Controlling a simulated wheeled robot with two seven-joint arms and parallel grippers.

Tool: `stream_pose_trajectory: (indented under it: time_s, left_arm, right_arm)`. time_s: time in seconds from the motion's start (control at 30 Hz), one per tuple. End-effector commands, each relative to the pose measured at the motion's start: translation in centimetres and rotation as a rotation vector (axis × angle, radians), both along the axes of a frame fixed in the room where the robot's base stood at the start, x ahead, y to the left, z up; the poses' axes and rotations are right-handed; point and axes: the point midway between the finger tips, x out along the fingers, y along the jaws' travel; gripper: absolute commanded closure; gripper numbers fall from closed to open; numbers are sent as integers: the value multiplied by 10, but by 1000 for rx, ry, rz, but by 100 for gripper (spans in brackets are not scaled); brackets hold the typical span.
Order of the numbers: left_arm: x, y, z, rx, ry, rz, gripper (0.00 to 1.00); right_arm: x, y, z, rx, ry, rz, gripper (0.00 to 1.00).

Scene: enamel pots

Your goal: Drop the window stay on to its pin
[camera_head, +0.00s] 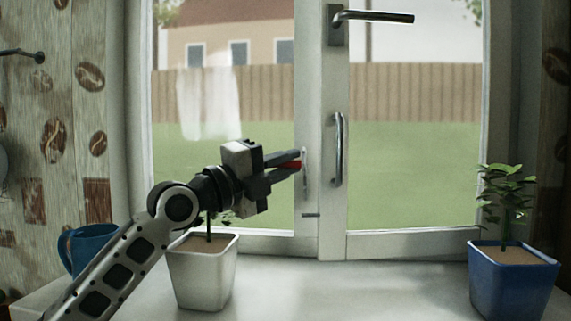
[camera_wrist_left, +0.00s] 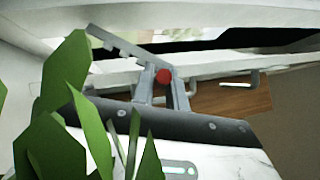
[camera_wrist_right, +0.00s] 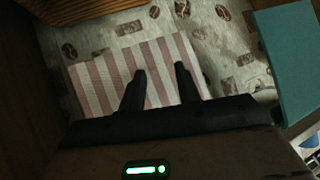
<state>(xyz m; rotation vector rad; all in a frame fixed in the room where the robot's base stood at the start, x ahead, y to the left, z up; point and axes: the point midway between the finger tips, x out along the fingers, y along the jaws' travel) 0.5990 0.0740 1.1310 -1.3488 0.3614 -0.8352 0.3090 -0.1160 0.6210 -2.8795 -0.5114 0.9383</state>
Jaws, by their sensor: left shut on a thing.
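My left gripper (camera_head: 298,164) is shut on a red knob (camera_head: 292,164) beside the window's middle post. In the left wrist view the red knob (camera_wrist_left: 163,76) sits between the fingertips (camera_wrist_left: 162,88). A grey notched bar, seemingly the window stay (camera_wrist_left: 112,42), runs from near the knob to the upper left; the fingers hide where they join. A small bent metal peg, perhaps the pin (camera_wrist_left: 254,78), stands apart on the right. In the head view a short dark peg (camera_head: 311,214) sticks out below the gripper. My right gripper (camera_wrist_right: 160,82) is open and empty.
A white pot (camera_head: 205,270) stands below my left arm, its plant leaves (camera_wrist_left: 65,75) close to the left wrist camera. A blue mug (camera_head: 88,247) and a blue potted plant (camera_head: 513,275) flank the sill. A striped cloth (camera_wrist_right: 100,75) lies beyond my right gripper.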

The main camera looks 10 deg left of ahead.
Motion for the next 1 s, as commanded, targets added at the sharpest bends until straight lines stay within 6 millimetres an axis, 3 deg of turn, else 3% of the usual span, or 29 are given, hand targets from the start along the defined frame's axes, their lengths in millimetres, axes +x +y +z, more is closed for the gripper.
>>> stream_pose_trajectory:
  time_s: [0.3,0.33,0.67,0.83,0.93,1.0]
  left_arm:
    - [2,-1,-6,11,12,1,100]
    - [2,-1,-6,11,11,2,80]
    - [2,0,-4,8,8,1,78]
    - [1,0,11,7,4,2,78]
    - [0,0,31,8,2,2,78]
    - [-12,-2,44,8,-4,-2,78]
  right_arm:
    - [3,1,2,2,-9,0,67]
    - [3,1,2,2,-9,0,67]
    - [3,1,3,3,-11,0,67]
    - [4,1,7,3,-15,-1,67]
    - [4,0,12,2,-24,-4,67]
    - [3,-1,15,3,-30,-8,67]
